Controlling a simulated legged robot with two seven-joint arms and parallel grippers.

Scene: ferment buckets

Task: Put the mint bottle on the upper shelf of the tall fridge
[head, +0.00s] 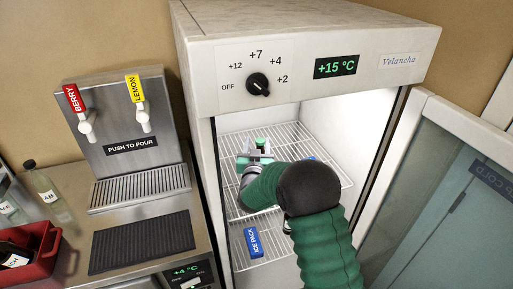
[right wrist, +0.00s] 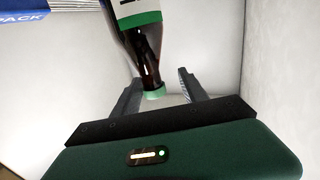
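The tall fridge (head: 225,72) stands with its door open on the right. Its upper wire shelf (head: 328,172) is visible behind my right arm. My right gripper (head: 259,148) is inside the fridge at the upper shelf. The mint bottle (head: 261,141), dark with green bands, shows between its fingers. In the right wrist view the bottle (right wrist: 148,62) has its green-capped neck between the open fingers (right wrist: 157,84), with a gap at the right finger. I cannot tell whether the bottle's base rests on the shelf. My left gripper is not in view.
A blue ice pack (head: 253,242) lies on the lower shelf; an ice pack (right wrist: 22,27) shows in the wrist view. A drink dispenser (head: 135,150) stands left of the fridge, with a red crate (head: 45,250) and bottles (head: 42,185). The open glass door (head: 440,190) bounds the right.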

